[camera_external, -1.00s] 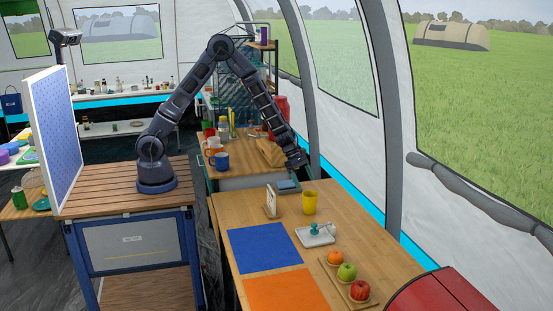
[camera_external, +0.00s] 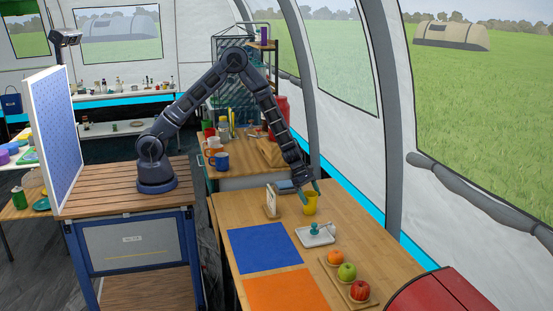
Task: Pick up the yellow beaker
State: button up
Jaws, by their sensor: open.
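The yellow beaker (camera_external: 309,207) stands upright on the wooden table (camera_external: 355,230), near its far end. My gripper (camera_external: 311,191) is open and points down at the beaker's rim. Its teal fingers overlap the upper part of the beaker in the picture, one on each side. I cannot tell whether they touch it. Part of the beaker's upper edge is hidden by the gripper.
A board with fruit (camera_external: 346,277), a blue mat (camera_external: 262,247) and an orange mat (camera_external: 287,291) lie nearer. The tent wall rises at right.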

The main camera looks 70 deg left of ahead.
jog(key=c, duration=1.3)
